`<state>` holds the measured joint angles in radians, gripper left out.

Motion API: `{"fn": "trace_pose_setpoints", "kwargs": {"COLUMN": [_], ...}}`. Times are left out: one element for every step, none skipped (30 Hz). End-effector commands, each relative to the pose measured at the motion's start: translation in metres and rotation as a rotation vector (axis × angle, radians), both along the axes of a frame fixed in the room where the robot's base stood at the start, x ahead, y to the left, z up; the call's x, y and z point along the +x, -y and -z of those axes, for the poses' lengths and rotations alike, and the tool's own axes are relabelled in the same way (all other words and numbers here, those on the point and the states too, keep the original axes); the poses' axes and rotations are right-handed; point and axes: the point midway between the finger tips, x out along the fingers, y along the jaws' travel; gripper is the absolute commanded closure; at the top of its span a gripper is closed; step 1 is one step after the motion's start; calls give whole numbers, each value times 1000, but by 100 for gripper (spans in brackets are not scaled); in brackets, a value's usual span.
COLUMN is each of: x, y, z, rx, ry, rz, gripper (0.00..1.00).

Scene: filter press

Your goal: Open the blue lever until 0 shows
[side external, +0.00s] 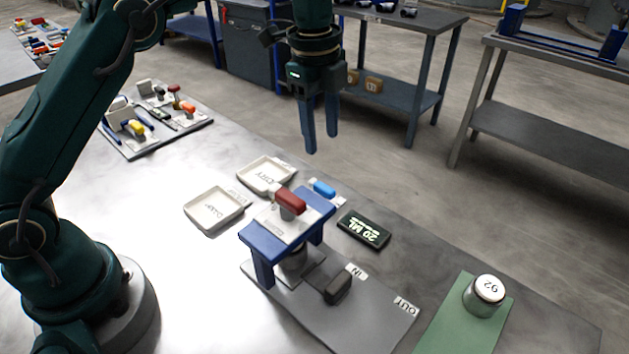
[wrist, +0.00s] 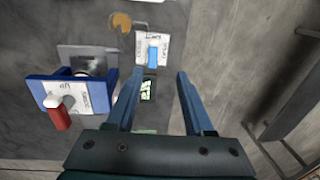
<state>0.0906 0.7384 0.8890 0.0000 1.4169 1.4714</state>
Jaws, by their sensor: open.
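The blue lever (side external: 323,188) is a small blue handle on a white labelled plate behind the press stand. In the wrist view the lever (wrist: 153,57) lies just beyond the gap between my fingertips; the words on its plate are too small to read surely. My gripper (side external: 320,143) is open and empty, pointing down well above the lever, touching nothing. Its two blue fingers (wrist: 160,75) frame the wrist view.
A blue press stand (side external: 285,235) with a red lever (side external: 290,202) is close to the blue lever. Two white trays (side external: 213,210) lie left of it. A grey plate marked IN and OUT, and a weight marked 92 (side external: 487,291) on a green mat, are in front.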

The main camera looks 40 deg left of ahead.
Motion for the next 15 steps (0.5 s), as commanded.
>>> {"fn": "trace_pose_setpoints", "kwargs": {"x": [2,3,3,2,1,-1,-1,-2,-2,-2,-2,-3,-3,-3,-3], "y": [2,3,3,4,4,4,5,5,5,5,5,5,5,5,5], "z": [15,21,29,34,38,43,46,48,52,55,58,62,66,70,75], "rx": [2,3,5,6,7,8,9,9,10,10,10,10,10,10,10], "ry": [-26,-37,-53,-65,-76,-88,-94,-98,-101,-103,-102,-103,-102,-102,-102], "rz": [3,5,6,7,8,9,9,10,10,10,10,10,10,10,10], "gripper": [48,48,48,48,48,48,48,48,48,48,48,48,48,48,48]}}
